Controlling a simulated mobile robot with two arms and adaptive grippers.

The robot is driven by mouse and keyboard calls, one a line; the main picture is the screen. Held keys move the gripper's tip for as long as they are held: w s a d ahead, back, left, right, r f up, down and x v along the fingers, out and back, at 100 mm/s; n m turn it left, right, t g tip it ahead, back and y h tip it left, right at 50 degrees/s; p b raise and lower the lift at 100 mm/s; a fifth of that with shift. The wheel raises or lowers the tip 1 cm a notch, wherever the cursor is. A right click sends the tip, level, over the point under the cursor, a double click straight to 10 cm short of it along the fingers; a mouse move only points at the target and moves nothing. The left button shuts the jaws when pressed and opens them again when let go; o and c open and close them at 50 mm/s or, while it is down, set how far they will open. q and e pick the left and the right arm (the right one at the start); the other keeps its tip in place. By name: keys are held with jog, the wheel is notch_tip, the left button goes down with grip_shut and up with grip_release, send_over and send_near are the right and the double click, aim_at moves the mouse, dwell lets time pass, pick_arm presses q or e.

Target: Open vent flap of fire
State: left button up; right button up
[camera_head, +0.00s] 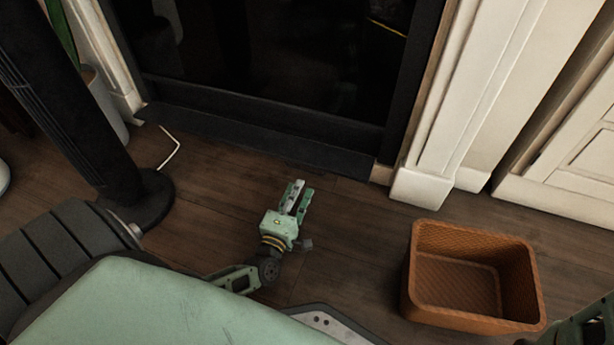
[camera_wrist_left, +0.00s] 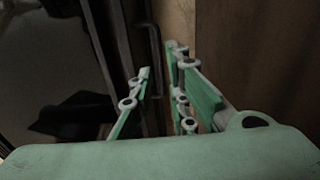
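The fire (camera_head: 270,60) is a dark, glass-fronted unit in a black frame at the top of the head view. A black ledge (camera_head: 260,140) runs along its foot. I cannot make out a separate vent flap. My left gripper (camera_head: 302,187) is in front of the ledge, its fingers pointing towards the fire. In the left wrist view its two green fingers (camera_wrist_left: 160,75) stand apart with nothing between them. A thin dark bar (camera_wrist_left: 156,65) shows beyond the fingers, beside the dark frame. Only a green piece of my right arm shows at the lower right corner.
An orange-brown woven basket (camera_head: 418,270) stands on the floor at the right. A black column on a round base (camera_head: 152,205) stands at the left. A thin white bent rod or cable (camera_head: 172,157) lies near the ledge. White trim (camera_head: 428,175) borders the fire's right side.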

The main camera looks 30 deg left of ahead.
aim_at(307, 171)
pick_arm(q)
jog(key=b+x, duration=0.3)
jog(key=x, duration=0.4)
jog(key=shift+w+b, duration=0.2)
jog(key=shift+b, duration=0.15)
jog(key=shift+r, duration=0.1)
jog(key=shift+c, duration=0.5)
grip_shut()
